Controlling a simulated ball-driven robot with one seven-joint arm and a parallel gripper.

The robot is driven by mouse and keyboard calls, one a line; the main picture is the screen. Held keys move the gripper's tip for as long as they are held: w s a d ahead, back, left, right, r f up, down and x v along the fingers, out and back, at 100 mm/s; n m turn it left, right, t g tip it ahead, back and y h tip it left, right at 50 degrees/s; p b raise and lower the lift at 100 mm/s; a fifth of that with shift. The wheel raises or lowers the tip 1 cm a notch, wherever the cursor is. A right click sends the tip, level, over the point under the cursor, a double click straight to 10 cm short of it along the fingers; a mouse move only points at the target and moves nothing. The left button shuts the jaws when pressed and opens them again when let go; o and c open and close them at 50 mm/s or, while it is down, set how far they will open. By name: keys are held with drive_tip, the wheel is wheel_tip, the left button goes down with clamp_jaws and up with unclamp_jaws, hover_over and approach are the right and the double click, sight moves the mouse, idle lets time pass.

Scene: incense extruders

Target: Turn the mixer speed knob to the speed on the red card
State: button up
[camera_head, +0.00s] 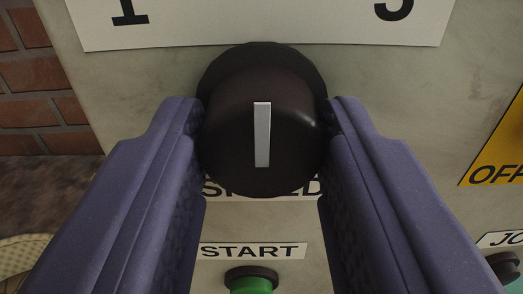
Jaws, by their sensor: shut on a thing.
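The black round speed knob (228,160) is on the grey panel, with a white pointer line (262,136) that stands almost straight up. My gripper (265,115) is shut on the knob, with one blue finger on its left side and one on its right. A white scale plate (250,25) above the knob shows a 1 at the left and a partly cut-off figure at the right, perhaps a 3 or 5. The knob partly hides the label that reads SPEED below it. No red card is in view.
Below the knob are a START label (252,251) and a green button (251,282). At the right are a yellow label (500,150) starting OFF and a dark, partly cut-off control (505,264). A brick wall (30,90) shows at the left, beyond the panel's edge.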

drive_tip(key=shift+m, duration=0.4)
drive_tip(key=m+b, duration=0.1)
drive_tip(key=m, duration=0.2)
drive_tip(key=shift+f+m+b, duration=0.1)
drive_tip(key=shift+m+b, duration=0.25)
drive_tip(key=shift+m, duration=0.05)
drive_tip(key=shift+a+m+b, duration=0.1)
drive_tip(key=shift+m+b, duration=0.95)
drive_tip(key=shift+m, duration=0.95)
drive_tip(key=o, duration=1.1)
drive_tip(key=shift+c, duration=0.2)
drive_tip(key=s+p, duration=0.2)
drive_tip(key=s, duration=0.5)
drive_tip(key=shift+s+a, duration=0.3)
drive_tip(key=shift+s, duration=0.1)
